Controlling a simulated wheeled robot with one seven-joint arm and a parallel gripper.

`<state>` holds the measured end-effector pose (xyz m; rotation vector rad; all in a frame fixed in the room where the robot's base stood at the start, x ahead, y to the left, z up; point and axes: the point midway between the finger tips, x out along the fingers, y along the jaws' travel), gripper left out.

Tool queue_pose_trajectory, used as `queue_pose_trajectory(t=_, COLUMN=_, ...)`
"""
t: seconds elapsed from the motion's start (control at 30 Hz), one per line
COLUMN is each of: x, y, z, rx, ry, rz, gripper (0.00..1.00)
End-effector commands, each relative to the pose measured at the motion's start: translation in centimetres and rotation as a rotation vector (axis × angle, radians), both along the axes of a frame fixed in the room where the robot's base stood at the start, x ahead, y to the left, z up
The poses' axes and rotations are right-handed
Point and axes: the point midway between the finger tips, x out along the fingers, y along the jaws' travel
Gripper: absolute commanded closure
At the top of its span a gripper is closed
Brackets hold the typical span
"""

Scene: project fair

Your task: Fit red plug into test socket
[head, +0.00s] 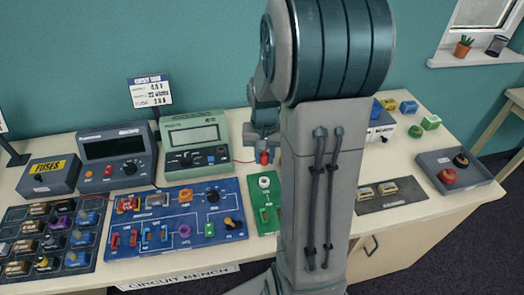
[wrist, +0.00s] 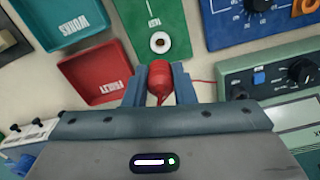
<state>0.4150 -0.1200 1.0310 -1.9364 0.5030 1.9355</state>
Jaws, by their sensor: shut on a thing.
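My gripper (wrist: 159,85) is shut on the red plug (wrist: 159,80), which sits between the two blue-grey fingers in the wrist view. A thin red lead runs from the plug toward the green meter. In the head view my gripper (head: 264,140) hangs above the bench with the red plug (head: 264,157) below it. The test socket (wrist: 159,43) is a white ring with a dark hole on a green board marked TEST. In the head view the socket (head: 264,182) is in front of the plug, and the plug is apart from it. My arm hides part of the green board.
A blue circuit board (head: 175,220) with several coloured parts lies left of the green board. A green meter (head: 195,143) and a dark meter (head: 117,155) stand behind it. A red FAULTY tray (wrist: 95,70) and a teal WORKS tray (wrist: 70,22) lie beside the green board.

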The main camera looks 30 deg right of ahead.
Motion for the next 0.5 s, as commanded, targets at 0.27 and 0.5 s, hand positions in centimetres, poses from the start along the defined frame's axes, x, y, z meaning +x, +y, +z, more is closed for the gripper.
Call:
queue_pose_trajectory(t=0.27, x=0.0, y=0.1, z=-2.7, rx=0.0, ry=0.0, rz=0.001, gripper=1.0)
queue_pose_trajectory(t=0.5, x=0.0, y=0.1, z=-5.2, rx=0.0, ry=0.0, rz=0.002, gripper=1.0)
